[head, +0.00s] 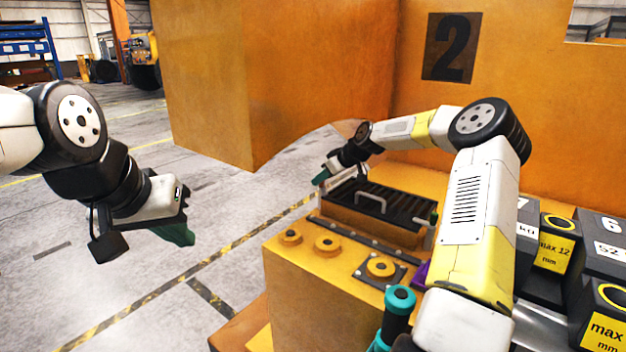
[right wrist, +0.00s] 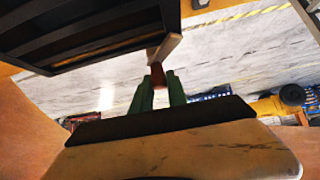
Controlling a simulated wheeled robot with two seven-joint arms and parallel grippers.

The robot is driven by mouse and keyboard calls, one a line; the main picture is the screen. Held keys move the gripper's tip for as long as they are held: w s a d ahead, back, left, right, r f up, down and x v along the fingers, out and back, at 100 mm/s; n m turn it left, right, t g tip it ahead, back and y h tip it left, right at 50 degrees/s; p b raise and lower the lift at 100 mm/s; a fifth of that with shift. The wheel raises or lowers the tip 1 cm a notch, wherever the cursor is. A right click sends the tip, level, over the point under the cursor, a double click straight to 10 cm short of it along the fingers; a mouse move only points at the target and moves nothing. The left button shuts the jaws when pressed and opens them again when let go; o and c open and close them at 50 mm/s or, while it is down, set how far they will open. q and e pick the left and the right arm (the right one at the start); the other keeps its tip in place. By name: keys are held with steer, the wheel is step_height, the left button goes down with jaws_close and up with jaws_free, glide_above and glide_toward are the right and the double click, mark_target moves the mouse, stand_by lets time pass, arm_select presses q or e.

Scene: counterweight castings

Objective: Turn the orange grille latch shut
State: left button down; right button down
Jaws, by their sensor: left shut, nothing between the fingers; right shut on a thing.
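The black slatted grille (head: 385,203) with a pale bar handle lies on top of the orange casting. In the right wrist view its dark frame (right wrist: 80,30) fills the top left. My right gripper (head: 323,176) is at the grille's far left corner. Its green fingers (right wrist: 158,88) are shut on the orange-red end of the latch (right wrist: 157,74), whose pale part reaches up to the frame's corner. The fingers hide part of the latch, and it cannot be made out clearly in the head view. My left gripper (head: 178,235) is shut and empty, over the floor.
Round orange knobs (head: 327,243) stand on the casting's top in front of the grille. A teal-capped part (head: 399,299) stands near the front. Dark weights (head: 557,240) are at the right. Floor at left is clear.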

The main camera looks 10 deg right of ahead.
steer(key=n+g, duration=0.1)
steer(key=n+g+y, duration=0.1)
steer(key=n, duration=0.1)
steer(key=shift+w+f+n+y, duration=0.1)
steer(key=shift+n+y, duration=0.2)
steer(key=shift+n+g+y, duration=0.5)
steer(key=shift+n+g, duration=1)
steer(key=shift+n, duration=0.4)
steer(key=shift+f, duration=0.1)
steer(key=c, duration=1.3)
jaws_free()
steer(key=v, duration=0.8)
